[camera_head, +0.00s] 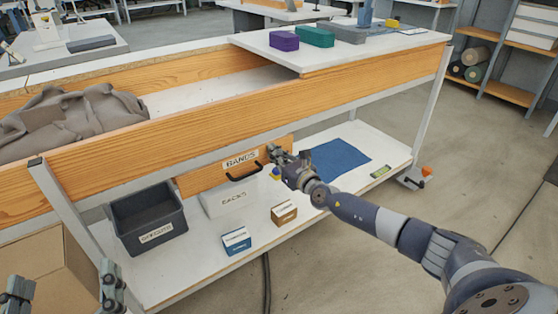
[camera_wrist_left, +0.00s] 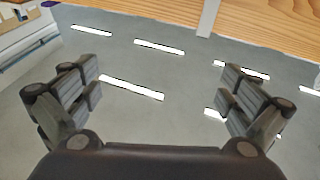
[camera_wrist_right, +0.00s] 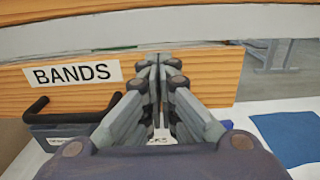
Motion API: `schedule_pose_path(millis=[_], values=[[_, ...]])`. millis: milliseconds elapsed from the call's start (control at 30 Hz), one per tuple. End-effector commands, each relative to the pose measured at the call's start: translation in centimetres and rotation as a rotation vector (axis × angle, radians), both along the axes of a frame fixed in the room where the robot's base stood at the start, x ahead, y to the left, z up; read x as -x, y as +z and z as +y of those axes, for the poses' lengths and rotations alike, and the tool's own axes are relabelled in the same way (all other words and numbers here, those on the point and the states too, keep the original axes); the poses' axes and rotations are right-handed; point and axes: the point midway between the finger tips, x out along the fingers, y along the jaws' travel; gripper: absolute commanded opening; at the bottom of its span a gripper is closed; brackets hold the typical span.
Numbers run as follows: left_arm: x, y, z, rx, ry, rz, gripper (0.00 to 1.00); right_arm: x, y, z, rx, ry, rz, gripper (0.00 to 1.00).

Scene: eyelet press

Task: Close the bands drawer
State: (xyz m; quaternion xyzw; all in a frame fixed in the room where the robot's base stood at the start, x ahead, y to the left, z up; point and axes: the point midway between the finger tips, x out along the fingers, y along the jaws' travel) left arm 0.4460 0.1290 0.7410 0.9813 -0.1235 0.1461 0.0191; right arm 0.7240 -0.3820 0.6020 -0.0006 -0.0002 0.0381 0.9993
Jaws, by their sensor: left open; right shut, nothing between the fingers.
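The bands drawer (camera_head: 200,179) is a wooden front labelled BANDS with a black handle (camera_head: 244,174), under the workbench's wooden rail. In the right wrist view the drawer front (camera_wrist_right: 215,80) fills the middle, with a narrow gap showing above it. I cannot tell how far it stands out. My right gripper (camera_head: 274,153) is shut and empty, its fingertips (camera_wrist_right: 158,60) at the drawer front right of the label and handle. I cannot tell whether they touch it. My left gripper (camera_head: 64,284) is open and empty at the lower left, away from the drawer; its own view shows open fingers (camera_wrist_left: 160,87) above floor.
The lower shelf holds a dark grey bin (camera_head: 150,213), a white box (camera_head: 222,201), a blue box (camera_head: 237,240), a brown box (camera_head: 284,212) and a blue cloth (camera_head: 338,158). A cardboard box (camera_head: 48,262) stands at lower left. Grey cloth (camera_head: 75,122) lies on top.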

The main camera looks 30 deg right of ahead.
Motion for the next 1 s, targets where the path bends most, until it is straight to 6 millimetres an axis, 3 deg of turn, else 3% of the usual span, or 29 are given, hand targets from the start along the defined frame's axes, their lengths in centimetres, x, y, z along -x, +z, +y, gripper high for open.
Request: schedule_pose_path(millis=[200,400,1000], values=[[1.5,3.5,-0.1,0.055,-0.013,-0.198,1.00,-1.4,-0.1,0.1,-0.002,0.000,-0.001,0.00],[2.6,5.2,-0.1,0.083,-0.017,-0.296,1.00,-2.1,0.1,0.2,-0.001,0.001,-0.002,0.00],[3.1,5.9,0.0,0.096,-0.019,-0.340,1.00,-2.2,0.5,0.0,-0.003,0.000,-0.008,0.00]])
